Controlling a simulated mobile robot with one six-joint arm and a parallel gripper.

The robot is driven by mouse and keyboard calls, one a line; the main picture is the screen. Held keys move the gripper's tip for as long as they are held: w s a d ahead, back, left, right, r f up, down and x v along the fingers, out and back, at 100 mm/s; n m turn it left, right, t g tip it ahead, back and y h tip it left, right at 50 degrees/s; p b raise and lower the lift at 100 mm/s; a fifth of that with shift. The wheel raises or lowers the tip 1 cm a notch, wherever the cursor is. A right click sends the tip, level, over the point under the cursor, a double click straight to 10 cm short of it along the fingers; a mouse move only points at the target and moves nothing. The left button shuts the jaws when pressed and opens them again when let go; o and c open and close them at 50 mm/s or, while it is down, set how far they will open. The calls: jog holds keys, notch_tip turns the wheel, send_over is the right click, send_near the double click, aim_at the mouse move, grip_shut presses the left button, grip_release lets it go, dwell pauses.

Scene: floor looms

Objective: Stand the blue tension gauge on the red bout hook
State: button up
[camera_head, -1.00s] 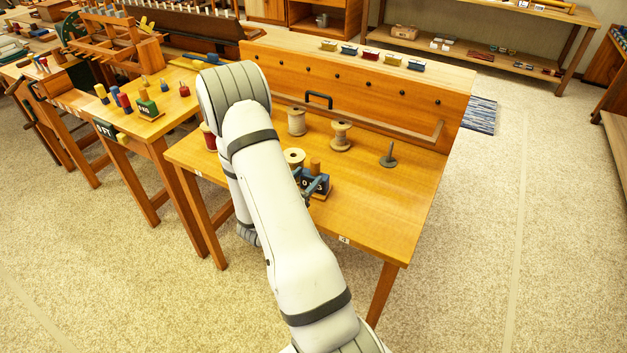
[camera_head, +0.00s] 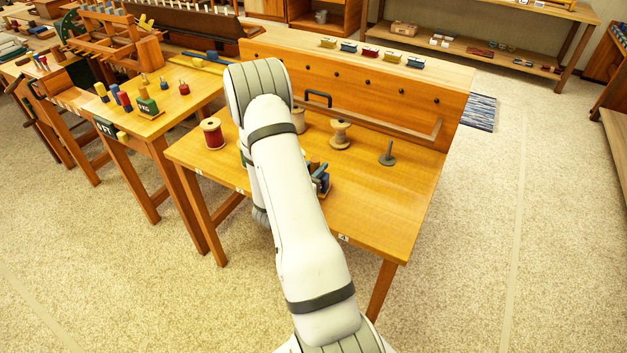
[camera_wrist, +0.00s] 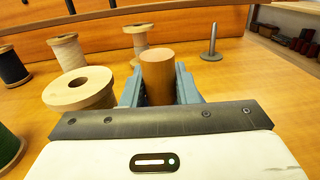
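In the wrist view an upright wooden cylinder (camera_wrist: 158,75) stands between the two blue-grey fingers of my gripper (camera_wrist: 160,88). The fingers flank it closely; whether they press on it is unclear. Dark knobs line the upright back board. A red block (camera_head: 370,52) sits on the board's top edge, above one knob (camera_head: 367,83) that may be the red bout hook.
A large pale spool (camera_wrist: 80,88) stands just left of my gripper. Another spool (camera_head: 340,134) and a grey upright pin (camera_head: 388,153) are behind and to the right. A red spool (camera_head: 212,133) is at the left. The table's right front is clear.

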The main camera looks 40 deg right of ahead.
grip_shut()
notch_tip(320, 180, up, 18)
dwell(1.0)
jog(key=w+a+f+n+t+y, duration=0.3)
jog(key=a+t+y, duration=0.1)
jog(key=a, duration=0.6)
jog(key=w+a+f+n+t+y, duration=0.3)
jog(key=a+n+t+y, duration=0.1)
jog(key=a, duration=0.6)
jog(key=w+a+f+n+t+y, duration=0.2)
jog(key=a+f+n+t+y, duration=0.1)
jog(key=a, duration=0.8)
jog(key=shift+w+n+t+y, duration=0.4)
jog(key=shift+n+t+y, duration=0.1)
jog(key=shift+n, duration=0.1)
jog(key=shift+s+f, duration=0.1)
jog(key=shift+f, duration=0.05)
